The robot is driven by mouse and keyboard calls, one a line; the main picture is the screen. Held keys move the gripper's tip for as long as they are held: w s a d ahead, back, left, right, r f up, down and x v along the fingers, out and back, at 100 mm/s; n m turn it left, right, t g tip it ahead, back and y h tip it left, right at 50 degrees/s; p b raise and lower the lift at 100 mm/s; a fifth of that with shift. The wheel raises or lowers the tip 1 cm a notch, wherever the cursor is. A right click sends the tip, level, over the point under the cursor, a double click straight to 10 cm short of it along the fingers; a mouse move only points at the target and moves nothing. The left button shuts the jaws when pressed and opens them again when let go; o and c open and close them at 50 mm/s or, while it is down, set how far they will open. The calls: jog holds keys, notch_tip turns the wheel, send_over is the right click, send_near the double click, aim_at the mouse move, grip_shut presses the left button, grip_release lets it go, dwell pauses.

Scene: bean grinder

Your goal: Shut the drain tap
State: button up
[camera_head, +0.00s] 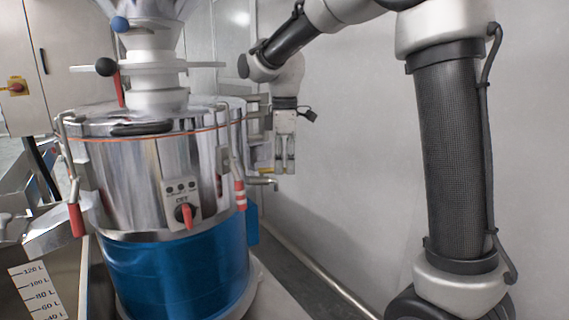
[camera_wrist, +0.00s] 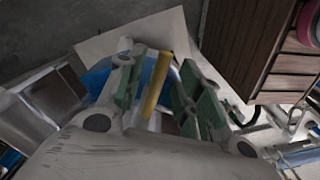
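The grinder's steel drum (camera_head: 135,175) stands at the left in the head view. A small metal spout (camera_head: 262,181), which looks like the drain tap, juts from its right side, with a small yellow lever (camera_head: 265,171) just above it. My gripper (camera_head: 285,170) points down close to the spout. In the wrist view a yellow bar (camera_wrist: 157,84), probably the same lever, shows between the green-padded fingers of my gripper (camera_wrist: 160,88). The fingers stand apart, with a gap beside the bar. Whether a finger touches it I cannot tell.
A control panel with a red knob (camera_head: 187,212) faces front. The blue lower drum (camera_head: 180,275) is below. A grey wall (camera_head: 360,130) stands behind my gripper, with clear space to its right.

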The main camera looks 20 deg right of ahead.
jog(key=shift+f, duration=0.2)
grip_shut()
